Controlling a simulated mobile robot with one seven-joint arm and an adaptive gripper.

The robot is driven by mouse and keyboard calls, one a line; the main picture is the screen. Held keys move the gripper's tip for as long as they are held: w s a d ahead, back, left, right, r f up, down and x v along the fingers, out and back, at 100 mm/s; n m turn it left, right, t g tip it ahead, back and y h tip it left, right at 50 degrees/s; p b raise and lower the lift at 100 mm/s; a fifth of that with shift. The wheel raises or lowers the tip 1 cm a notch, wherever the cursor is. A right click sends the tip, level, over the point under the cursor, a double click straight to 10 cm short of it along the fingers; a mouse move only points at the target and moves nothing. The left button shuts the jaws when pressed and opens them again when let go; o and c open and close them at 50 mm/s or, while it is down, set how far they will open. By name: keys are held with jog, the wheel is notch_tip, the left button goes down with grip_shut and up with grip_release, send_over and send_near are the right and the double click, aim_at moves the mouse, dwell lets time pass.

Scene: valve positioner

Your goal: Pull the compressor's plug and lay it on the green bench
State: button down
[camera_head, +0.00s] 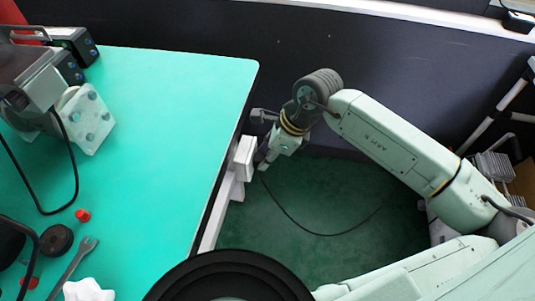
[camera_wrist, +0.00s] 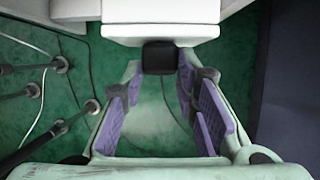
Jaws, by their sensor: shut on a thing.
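The compressor's plug (camera_wrist: 160,57) is a small black block against the underside of the white socket box (camera_wrist: 160,32) in the wrist view. I cannot tell whether it is fully seated. In the head view, my gripper (camera_head: 263,165) is beside the socket box (camera_head: 244,158) at the bench's right edge and hides the plug. My gripper's purple-padded fingers (camera_wrist: 160,72) are shut on the plug. A thin black cord (camera_head: 310,233) hangs from the gripper and curves right over the floor. The green bench (camera_head: 175,130) fills the left side of the head view.
A valve device (camera_head: 85,118) with a black cable stands at the bench's left. A wrench (camera_head: 72,267), a black knob (camera_head: 56,240) and a red cap (camera_head: 83,215) lie nearer. The bench's middle and right are clear. A dark wall (camera_head: 400,60) stands behind.

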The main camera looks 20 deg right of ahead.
jog(key=shift+s+d+b, duration=0.6)
jog(key=shift+d, duration=0.35)
dwell(0.8)
jog(key=s+d+b, duration=0.1)
jog(key=s+d, duration=0.1)
jog(key=d, duration=0.1)
jog(key=shift+b, duration=0.35)
dwell(0.6)
